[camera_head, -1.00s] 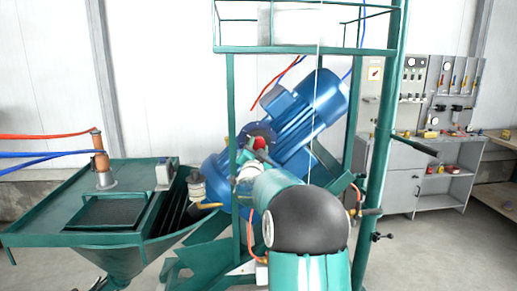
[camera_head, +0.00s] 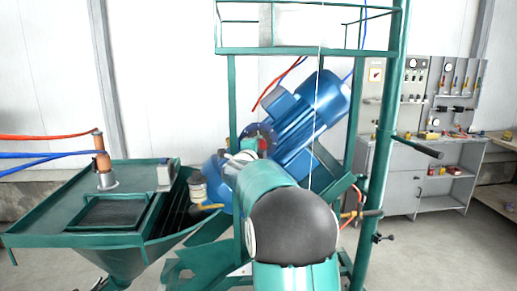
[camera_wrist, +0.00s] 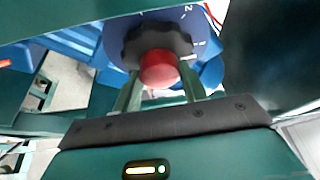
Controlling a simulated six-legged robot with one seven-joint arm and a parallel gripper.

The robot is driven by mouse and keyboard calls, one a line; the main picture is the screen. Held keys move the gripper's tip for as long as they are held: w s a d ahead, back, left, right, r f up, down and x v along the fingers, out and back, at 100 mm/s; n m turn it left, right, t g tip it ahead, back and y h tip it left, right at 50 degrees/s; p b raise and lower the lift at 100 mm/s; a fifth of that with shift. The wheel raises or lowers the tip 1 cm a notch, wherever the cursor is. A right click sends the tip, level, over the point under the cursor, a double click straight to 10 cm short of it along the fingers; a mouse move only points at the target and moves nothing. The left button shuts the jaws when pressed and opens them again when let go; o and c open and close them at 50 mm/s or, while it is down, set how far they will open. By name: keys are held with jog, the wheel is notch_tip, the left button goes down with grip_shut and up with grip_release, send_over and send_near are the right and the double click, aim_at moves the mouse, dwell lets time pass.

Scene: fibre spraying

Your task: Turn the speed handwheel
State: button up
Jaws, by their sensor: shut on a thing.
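The speed handwheel (camera_wrist: 157,42) is a black lobed knob with a red centre cap (camera_wrist: 160,69). It stands in front of a blue numbered dial (camera_wrist: 205,40) in the wrist view. My gripper (camera_wrist: 161,85) has its two green fingers on either side of the handwheel and is shut on it. The fingertips are partly hidden behind the black rim and red cap. In the head view the dial (camera_head: 262,133) shows by the blue motor (camera_head: 305,125), and my arm largely covers the handwheel and gripper.
A green frame with posts (camera_head: 380,130) and a top rail stands around the motor. A green hopper table (camera_head: 45,215) is at the left. A grey cabinet (camera_head: 405,185) and tool panel stand at the right. Red and blue hoses run at the left edge.

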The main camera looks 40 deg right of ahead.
jog(key=shift+m, duration=0.5)
jog(key=o, duration=1)
jog(key=shift+c, duration=0.2)
jog(key=shift+s+a, duration=0.1)
jog(key=v, duration=1.3)
jog(key=shift+s+a+r, duration=0.15)
jog(key=shift+a+r, duration=0.1)
